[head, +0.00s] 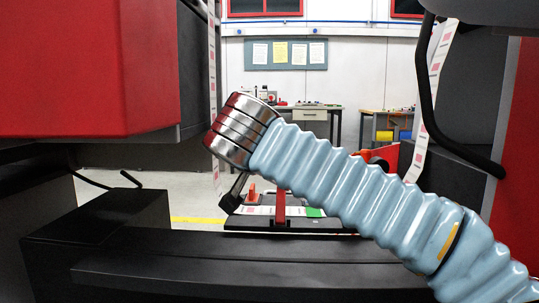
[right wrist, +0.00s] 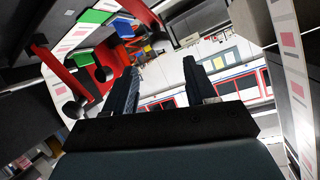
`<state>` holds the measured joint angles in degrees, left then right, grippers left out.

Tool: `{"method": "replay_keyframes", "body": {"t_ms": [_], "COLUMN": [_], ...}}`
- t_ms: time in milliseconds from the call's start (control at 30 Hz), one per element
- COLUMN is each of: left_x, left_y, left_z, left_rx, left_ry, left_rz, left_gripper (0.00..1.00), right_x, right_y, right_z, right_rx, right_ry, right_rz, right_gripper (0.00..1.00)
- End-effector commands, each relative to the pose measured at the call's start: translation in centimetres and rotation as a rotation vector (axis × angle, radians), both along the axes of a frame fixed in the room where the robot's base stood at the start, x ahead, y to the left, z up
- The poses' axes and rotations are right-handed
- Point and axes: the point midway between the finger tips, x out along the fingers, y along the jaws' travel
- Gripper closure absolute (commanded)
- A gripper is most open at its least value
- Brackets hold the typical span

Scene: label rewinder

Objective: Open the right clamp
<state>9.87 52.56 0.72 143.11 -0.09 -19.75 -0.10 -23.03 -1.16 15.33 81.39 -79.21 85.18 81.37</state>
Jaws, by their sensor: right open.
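In the head view a small splice table (head: 283,222) stands beyond the dark beam, with a white label strip and a green patch on it. A red clamp bar (head: 281,207) rises at its middle; a smaller red part shows to its left. My arm hides some of the right side, so I cannot tell how the right clamp stands. In the right wrist view red clamp parts (right wrist: 48,68) with black round knobs (right wrist: 103,74) show at the left, beside green patches. My right gripper (right wrist: 160,70) is open and empty, apart from them. My left gripper is out of view.
A red machine housing (head: 95,70) fills the upper left. A black box (head: 95,220) and long dark beam (head: 240,265) lie in front. Label webs hang at left (head: 213,90) and right (head: 432,95), with a black curved bar (head: 428,100) close by.

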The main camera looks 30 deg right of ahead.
Motion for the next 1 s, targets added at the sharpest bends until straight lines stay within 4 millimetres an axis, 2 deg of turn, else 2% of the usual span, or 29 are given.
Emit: {"method": "replay_keyframes", "body": {"t_ms": [300, 500, 1000], "left_x": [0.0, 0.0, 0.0], "left_y": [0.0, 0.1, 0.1], "left_z": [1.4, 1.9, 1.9], "left_rx": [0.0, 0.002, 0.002], "left_ry": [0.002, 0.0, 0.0], "left_rz": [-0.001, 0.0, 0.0], "left_gripper": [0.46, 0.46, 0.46], "right_x": [-5.4, -7.5, -8.0], "right_y": [4.7, 6.5, 6.9], "right_z": [3.4, 4.4, 4.6], "right_rx": [0.0, 0.0, -0.001], "right_ry": [-0.003, -0.001, -0.001], "right_rz": [0.004, 0.003, 0.001], "right_gripper": [0.44, 0.44, 0.44]}}
